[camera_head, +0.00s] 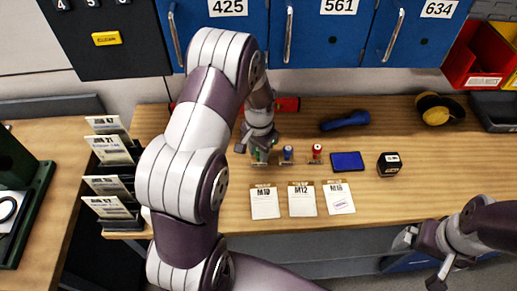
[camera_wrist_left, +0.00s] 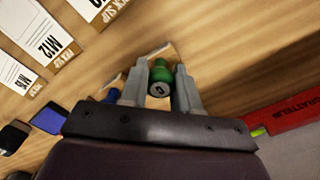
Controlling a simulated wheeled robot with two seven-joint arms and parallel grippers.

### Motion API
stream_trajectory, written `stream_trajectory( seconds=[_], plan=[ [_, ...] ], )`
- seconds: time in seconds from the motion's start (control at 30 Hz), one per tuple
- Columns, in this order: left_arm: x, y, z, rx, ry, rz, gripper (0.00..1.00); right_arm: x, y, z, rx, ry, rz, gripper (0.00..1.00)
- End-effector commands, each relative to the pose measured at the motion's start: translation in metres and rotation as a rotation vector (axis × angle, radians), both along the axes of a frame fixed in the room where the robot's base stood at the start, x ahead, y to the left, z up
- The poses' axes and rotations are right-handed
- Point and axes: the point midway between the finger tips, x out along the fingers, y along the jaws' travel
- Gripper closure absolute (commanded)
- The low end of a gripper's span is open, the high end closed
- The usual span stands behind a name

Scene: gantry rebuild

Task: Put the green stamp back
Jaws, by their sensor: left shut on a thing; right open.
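The green stamp (camera_head: 257,156) is at the left end of the short row of stamps, beside the blue stamp (camera_head: 287,153) and the red stamp (camera_head: 317,152). My left gripper (camera_head: 256,148) is shut on the green stamp from above. In the left wrist view the green stamp (camera_wrist_left: 160,76) stands between the two fingers (camera_wrist_left: 160,88), with a small pale plate (camera_wrist_left: 157,50) just beyond it. I cannot tell whether the stamp touches its place. The blue stamp is mostly hidden behind a finger there. My right gripper (camera_head: 421,260) is open and empty at the lower right.
Three cards (camera_head: 302,200) lie in front of the stamps; the right one bears a mark. A blue ink pad (camera_head: 347,162) and a black block (camera_head: 389,164) lie to the right. A card rack (camera_head: 112,180) stands left.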

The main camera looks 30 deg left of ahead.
Motion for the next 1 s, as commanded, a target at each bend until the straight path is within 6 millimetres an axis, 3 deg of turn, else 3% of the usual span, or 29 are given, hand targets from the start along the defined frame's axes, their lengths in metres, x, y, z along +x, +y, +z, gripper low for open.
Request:
stream_trajectory(
  seconds=[0.3,0.33,0.4,0.77,1.0],
  plan=[
    [0.0,0.0,-0.004,0.001,-0.001,0.0,0.89,0.0,0.0,-0.003,0.0,0.0,0.0,0.0],
    [0.001,0.0,-0.003,0.001,-0.002,0.0,0.63,0.0,0.0,-0.002,0.0,0.0,0.0,0.0],
    [0.001,0.0,-0.003,0.001,-0.002,0.0,0.44,0.0,0.0,-0.002,0.0,0.0,0.0,0.0],
    [0.001,0.0,0.005,0.0,-0.003,0.0,0.44,0.0,0.0,-0.002,0.0,0.0,0.0,0.0],
    [0.002,0.0,0.064,0.001,-0.008,0.0,0.44,0.0,0.0,-0.016,0.0,0.0,0.0,0.0]
  ],
)
